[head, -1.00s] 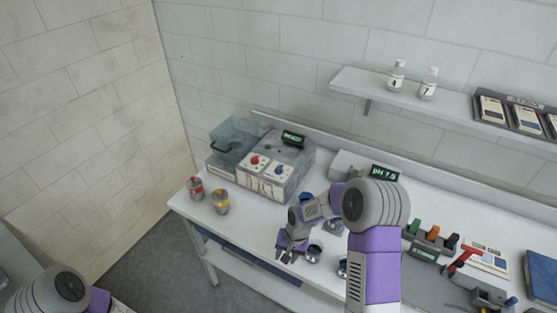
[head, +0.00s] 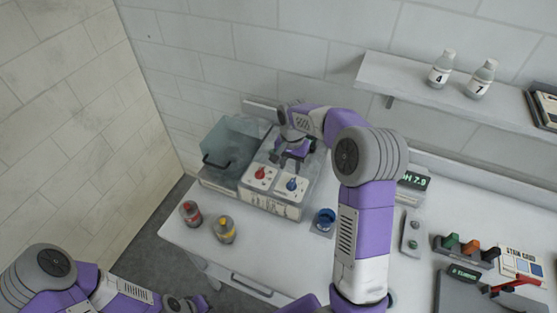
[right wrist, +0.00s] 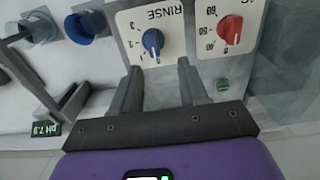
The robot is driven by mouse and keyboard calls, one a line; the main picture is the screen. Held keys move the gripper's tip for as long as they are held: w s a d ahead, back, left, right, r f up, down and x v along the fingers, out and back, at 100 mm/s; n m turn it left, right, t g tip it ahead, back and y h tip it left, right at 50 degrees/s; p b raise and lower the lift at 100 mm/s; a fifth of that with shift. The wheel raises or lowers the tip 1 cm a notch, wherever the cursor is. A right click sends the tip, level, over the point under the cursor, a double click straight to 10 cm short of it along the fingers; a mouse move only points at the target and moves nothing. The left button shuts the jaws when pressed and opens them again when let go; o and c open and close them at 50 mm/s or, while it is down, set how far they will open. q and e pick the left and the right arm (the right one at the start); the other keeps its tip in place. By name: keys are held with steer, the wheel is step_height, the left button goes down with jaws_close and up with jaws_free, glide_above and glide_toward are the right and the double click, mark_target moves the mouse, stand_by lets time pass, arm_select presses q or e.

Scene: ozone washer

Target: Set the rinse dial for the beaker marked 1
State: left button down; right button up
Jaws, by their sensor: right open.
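The ozone washer (head: 270,206) stands at the back left of the bench. Its blue rinse dial (head: 292,184) sits right of a red dial (head: 260,172). In the right wrist view the rinse dial (right wrist: 152,40) lies on a white plate lettered RINSE, with small digits around it. My right gripper (head: 287,160) is over the washer's top, behind the dials. In the right wrist view its open fingers (right wrist: 160,78) point at the blue dial, apart from it and empty. My left gripper (head: 187,303) is low at the bottom edge, its jaws unclear. I cannot make out a beaker marked 1.
A clear lidded tank (head: 228,148) adjoins the washer. Red-topped (head: 190,213) and yellow-topped (head: 224,230) cans stand in front. A blue vessel (head: 325,218) is right of it. Bottles marked 4 (head: 441,70) and 7 (head: 481,78) stand on the shelf.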

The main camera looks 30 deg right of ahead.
mark_target(292, 182)
steer(key=s+f, duration=0.2)
steer(key=shift+f, duration=0.3)
steer(key=f, duration=0.4)
steer(key=shift+w, duration=0.4)
steer(key=shift+s+f, duration=0.1)
steer(key=shift+s, duration=0.05)
steer(key=c, duration=0.3)
jaws_close()
